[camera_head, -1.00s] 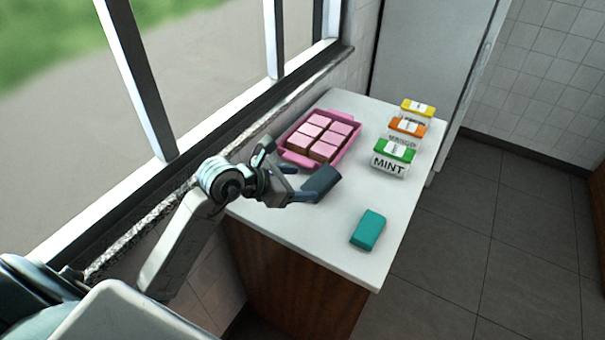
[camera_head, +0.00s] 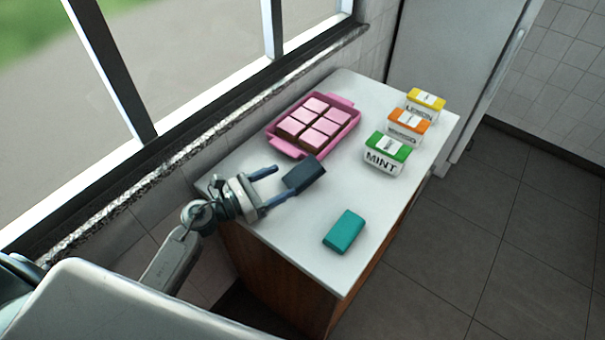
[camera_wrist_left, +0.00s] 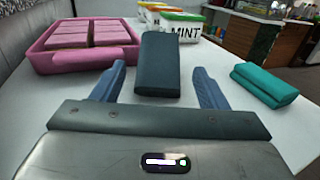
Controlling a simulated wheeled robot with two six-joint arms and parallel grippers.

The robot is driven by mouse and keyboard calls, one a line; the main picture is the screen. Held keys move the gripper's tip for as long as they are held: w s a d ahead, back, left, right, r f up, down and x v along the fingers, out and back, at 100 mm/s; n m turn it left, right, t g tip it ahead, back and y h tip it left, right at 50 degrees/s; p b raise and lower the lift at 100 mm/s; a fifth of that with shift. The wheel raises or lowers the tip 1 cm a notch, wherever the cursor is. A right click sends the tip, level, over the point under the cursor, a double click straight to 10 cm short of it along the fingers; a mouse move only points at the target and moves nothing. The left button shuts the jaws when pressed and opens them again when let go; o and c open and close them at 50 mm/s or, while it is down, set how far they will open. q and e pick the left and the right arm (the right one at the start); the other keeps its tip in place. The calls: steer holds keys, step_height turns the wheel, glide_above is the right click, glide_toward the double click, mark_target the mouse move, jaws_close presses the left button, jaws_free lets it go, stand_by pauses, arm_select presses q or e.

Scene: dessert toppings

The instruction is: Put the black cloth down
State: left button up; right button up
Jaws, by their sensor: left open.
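The black cloth (camera_head: 304,175) is a dark, folded block lying on the white counter, below the pink tray in the head view. In the left wrist view the black cloth (camera_wrist_left: 159,65) lies straight ahead, just beyond and between the fingertips. My left gripper (camera_head: 282,182) is open, with its fingers pointing at the cloth. In the left wrist view the left gripper (camera_wrist_left: 160,76) has one finger on each side and a gap to the cloth. My right gripper is not in view.
A teal folded cloth (camera_head: 345,231) lies near the counter's front edge. A pink tray (camera_head: 357,117) of several pink-topped squares stands at the window side. Mint (camera_head: 384,158), orange (camera_head: 404,134) and yellow lemon (camera_head: 421,107) boxes line the right side. The white counter (camera_head: 290,228) is clear around the cloths.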

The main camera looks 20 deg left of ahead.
mark_target(301, 172)
arm_select(q)
steer(key=shift+w+d+r+p, duration=0.1)
steer(key=shift+w+d+p, duration=0.2)
steer(key=shift+w+p, duration=0.05)
steer(key=shift+w+d, duration=0.35)
steer(key=shift+w, duration=0.05)
steer(key=shift+w+d+p, duration=0.2)
steer(key=shift+w+p, duration=0.05)
steer(key=shift+p, duration=0.05)
steer(key=p+x, duration=0.2)
steer(key=x, duration=0.2)
steer(key=shift+w+d, duration=0.4)
steer(key=c, duration=0.6)
steer(key=shift+c, duration=1.1)
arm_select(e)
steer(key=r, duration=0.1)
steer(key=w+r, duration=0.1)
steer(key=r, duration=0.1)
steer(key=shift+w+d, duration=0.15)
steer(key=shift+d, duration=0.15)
